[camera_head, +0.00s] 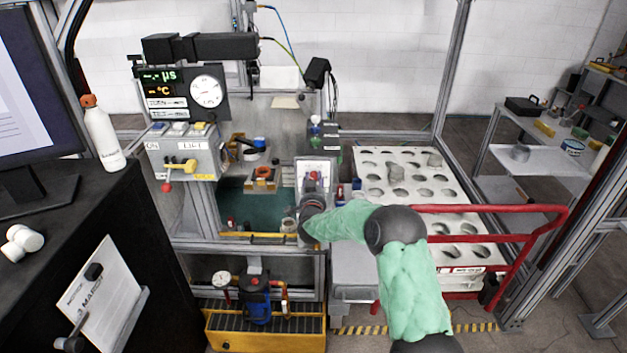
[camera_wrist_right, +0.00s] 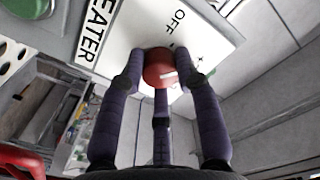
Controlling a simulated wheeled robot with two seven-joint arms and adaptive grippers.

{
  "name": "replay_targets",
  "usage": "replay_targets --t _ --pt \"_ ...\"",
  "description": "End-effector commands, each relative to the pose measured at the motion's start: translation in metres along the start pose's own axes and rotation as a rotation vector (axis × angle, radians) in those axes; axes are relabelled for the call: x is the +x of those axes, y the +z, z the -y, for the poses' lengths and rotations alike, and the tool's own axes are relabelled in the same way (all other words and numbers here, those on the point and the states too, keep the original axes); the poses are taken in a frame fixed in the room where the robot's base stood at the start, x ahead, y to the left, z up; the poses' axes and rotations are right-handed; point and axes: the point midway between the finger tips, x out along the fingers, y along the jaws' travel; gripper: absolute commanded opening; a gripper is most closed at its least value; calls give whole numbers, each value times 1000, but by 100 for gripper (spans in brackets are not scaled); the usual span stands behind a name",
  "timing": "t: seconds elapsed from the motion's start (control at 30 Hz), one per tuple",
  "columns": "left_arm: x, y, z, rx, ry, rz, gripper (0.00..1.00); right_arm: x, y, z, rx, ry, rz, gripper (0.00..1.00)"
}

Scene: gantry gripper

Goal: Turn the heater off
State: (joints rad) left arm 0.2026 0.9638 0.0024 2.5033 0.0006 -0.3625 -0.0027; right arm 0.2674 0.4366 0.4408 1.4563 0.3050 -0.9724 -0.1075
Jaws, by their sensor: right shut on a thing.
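The heater's white panel (camera_wrist_right: 120,30) fills the upper part of the right wrist view, with the black words HEATER and OFF and a plus sign. A round red knob (camera_wrist_right: 158,66) sits on it, with a pale mark towards its right side. My right gripper (camera_wrist_right: 161,72) has its dark fingers shut around the knob. In the head view the heater panel (camera_head: 316,168) stands right of the green work area, and my right gripper (camera_head: 310,208) is against its front, hiding the knob. My left gripper is not in view.
A white tray with round holes (camera_head: 462,256) and a red rail (camera_head: 490,208) lie right of the panel, near my right arm. A black cabinet with a white bottle (camera_head: 103,135) stands further left.

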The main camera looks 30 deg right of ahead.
Motion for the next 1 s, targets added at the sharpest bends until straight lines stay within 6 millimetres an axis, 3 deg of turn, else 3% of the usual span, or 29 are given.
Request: replay_targets --t 0.5,1.0 --pt "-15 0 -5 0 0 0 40 -1 2 -1 -445 0 6 0" --pt "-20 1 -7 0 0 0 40 -1 4 -1 -623 -1 7 0"
